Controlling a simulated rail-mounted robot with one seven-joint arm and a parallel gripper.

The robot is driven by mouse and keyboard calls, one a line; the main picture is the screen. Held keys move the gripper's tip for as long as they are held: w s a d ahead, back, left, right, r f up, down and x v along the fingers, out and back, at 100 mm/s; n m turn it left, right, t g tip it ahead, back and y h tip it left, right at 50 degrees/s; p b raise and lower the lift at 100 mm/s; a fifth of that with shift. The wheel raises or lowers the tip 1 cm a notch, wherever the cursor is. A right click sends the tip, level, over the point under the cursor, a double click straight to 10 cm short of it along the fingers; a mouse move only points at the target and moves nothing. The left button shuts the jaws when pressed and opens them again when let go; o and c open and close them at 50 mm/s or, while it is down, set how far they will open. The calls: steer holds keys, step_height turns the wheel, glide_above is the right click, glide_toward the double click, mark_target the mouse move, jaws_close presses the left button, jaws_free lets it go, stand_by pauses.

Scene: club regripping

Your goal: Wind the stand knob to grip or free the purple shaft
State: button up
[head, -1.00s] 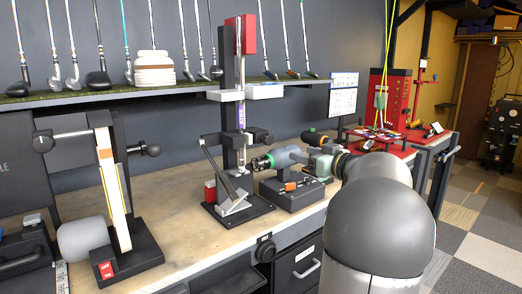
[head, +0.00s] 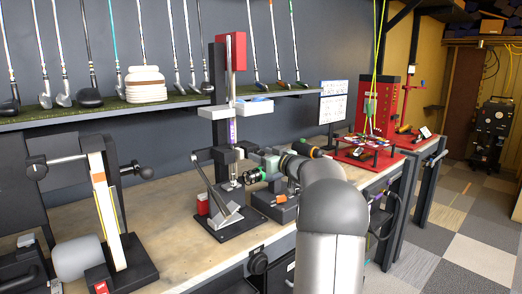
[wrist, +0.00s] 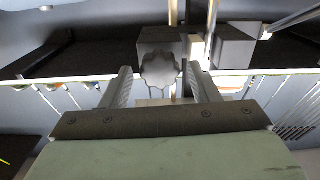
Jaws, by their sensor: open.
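The stand (head: 219,110) rises from a black base on the bench, with a red block at its top. The purple shaft (head: 232,131) stands upright along it. The stand knob (wrist: 158,70) is dark and lobed, in front of a dark clamp block (wrist: 165,40). My gripper (wrist: 161,76) is open, with one finger on each side of the knob and visible gaps to it. In the head view my gripper (head: 247,150) is at the clamp's right side, where it hides the knob. Whether the clamp grips the shaft cannot be told.
A grey tool with a green ring (head: 243,178) lies just below my gripper. A white tray (head: 254,106) sits above it. A second black stand (head: 127,255) is at left. Clubs line the shelf (head: 60,120). The bench's front middle (head: 185,235) is clear.

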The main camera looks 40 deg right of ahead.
steer(key=shift+w, duration=0.55)
steer(key=c, duration=1)
steer(key=shift+o, duration=0.2)
steer(key=shift+f+b, duration=0.1)
steer(key=shift+b, duration=0.2)
